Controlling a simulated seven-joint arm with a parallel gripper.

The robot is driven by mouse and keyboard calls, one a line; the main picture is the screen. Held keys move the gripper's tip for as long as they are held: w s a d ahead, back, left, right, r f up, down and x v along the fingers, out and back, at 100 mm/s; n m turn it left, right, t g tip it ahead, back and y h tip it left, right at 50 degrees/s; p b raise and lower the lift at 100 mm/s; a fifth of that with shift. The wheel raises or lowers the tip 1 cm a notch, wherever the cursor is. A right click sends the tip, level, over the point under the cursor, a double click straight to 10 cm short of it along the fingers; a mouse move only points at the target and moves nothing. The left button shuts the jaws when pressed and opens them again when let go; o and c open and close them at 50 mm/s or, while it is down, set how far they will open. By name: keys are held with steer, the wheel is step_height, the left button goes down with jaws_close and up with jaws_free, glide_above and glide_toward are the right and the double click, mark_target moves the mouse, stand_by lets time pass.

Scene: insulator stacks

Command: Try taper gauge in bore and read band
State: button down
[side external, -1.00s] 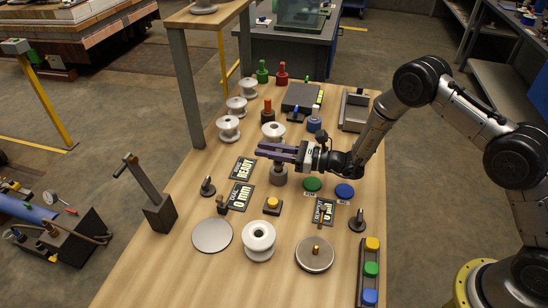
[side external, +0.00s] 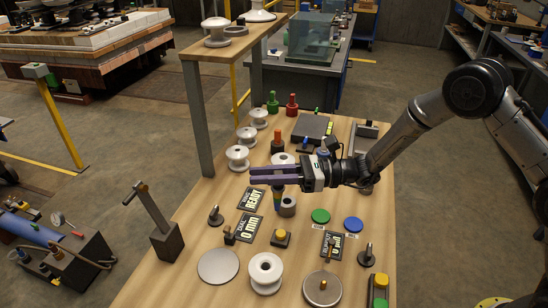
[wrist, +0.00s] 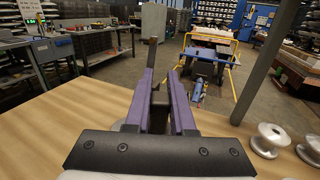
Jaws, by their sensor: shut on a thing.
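My gripper (side external: 268,175) is shut on the taper gauge (side external: 278,197), whose narrow coloured bands show below the purple fingers in the side view. The gauge hangs roughly upright. A grey cylinder (side external: 288,206) stands on the table just right of the gauge in the picture. Its bore is not clearly seen, and I cannot tell whether the gauge tip touches it. In the wrist view, the fingers (wrist: 158,95) close around a dark piece; the gauge bands are hidden there.
White insulators (side external: 265,272) stand in front and along the left edge. Green (side external: 320,216) and blue (side external: 353,225) discs lie right of the cylinder. A yellow button (side external: 281,236) and small dark posts (side external: 216,215) stand nearby. A shelf post (side external: 196,110) rises at left.

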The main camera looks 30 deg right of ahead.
steer(key=s+a+r+n+g+y, duration=0.1)
steer(key=s+a+n+g, duration=0.4)
steer(key=s, duration=0.6)
steer(key=a+g, duration=0.2)
steer(key=a, duration=0.1)
steer(key=shift+a, duration=0.3)
steer(key=shift+f, duration=1.8)
glide_above(266, 273)
steer(key=w+a, duration=0.2)
steer(key=shift+s+a+f, duration=0.1)
steer(key=shift+s+f, duration=0.05)
steer(key=shift+f, duration=1.15)
steer(key=shift+s+a+f, duration=0.1)
steer(key=shift+f, duration=1.2)
stand_by(1.5)
